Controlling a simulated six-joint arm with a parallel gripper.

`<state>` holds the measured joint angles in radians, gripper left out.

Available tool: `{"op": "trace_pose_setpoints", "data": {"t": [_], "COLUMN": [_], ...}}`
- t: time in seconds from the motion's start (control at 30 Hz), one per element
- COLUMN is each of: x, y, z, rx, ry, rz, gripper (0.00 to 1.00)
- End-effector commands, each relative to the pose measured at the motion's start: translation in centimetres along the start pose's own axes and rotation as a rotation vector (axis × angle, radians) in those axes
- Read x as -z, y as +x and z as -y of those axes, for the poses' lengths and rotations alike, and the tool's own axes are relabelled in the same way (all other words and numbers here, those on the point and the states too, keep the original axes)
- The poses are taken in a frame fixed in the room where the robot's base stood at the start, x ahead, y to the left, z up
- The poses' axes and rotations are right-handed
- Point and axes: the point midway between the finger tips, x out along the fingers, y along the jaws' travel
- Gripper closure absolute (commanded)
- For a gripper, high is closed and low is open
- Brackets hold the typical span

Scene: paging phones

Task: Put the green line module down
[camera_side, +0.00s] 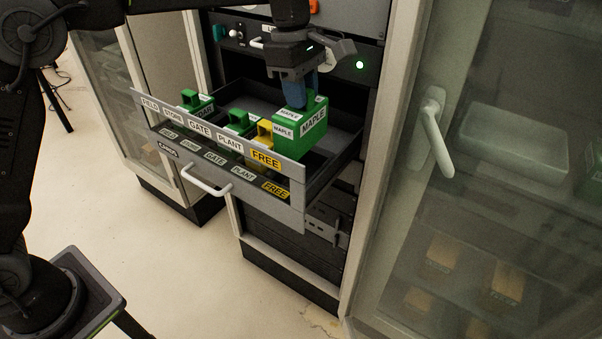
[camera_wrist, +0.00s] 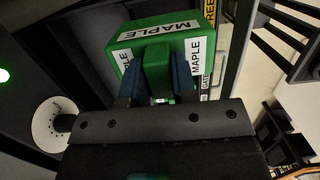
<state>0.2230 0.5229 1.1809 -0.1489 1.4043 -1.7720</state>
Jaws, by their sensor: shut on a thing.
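The green line module (camera_side: 308,131), labelled MAPLE, is in my gripper (camera_side: 294,92), over the right end of the open drawer (camera_side: 336,128). The blue fingers are shut on its raised green part. In the wrist view the module (camera_wrist: 168,45) shows between the fingers of my gripper (camera_wrist: 158,80), with MAPLE labels on its faces. In the side view it stands beside a yellow module (camera_side: 264,134) at the FREE label (camera_side: 266,159). I cannot tell whether its underside touches the drawer floor.
Other green modules stand in the drawer, one (camera_side: 238,122) near the middle and one (camera_side: 196,101) at the left. Labels along the drawer front read FIELD, STORE, GATE, PLANT and FREE. A glass cabinet door with a white handle (camera_side: 435,132) stands at the right.

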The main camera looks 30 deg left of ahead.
Motion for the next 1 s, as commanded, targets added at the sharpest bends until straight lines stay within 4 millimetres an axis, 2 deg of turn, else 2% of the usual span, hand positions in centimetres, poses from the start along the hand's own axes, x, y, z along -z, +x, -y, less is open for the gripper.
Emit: {"op": "trace_pose_setpoints", "data": {"t": [0.2, 0.63, 0.73, 1.0], "x": [0.6, 1.4, 1.5, 1.5], "y": [3.9, 9.1, 9.8, 9.8], "z": [0.1, 0.0, 0.0, 0.0], "rx": [0.005, 0.002, 0.000, -0.001], "ry": [0.000, 0.000, 0.001, 0.001], "rz": [0.000, 0.000, 0.000, 0.000], "gripper": [1.00, 1.00, 1.00, 1.00]}}
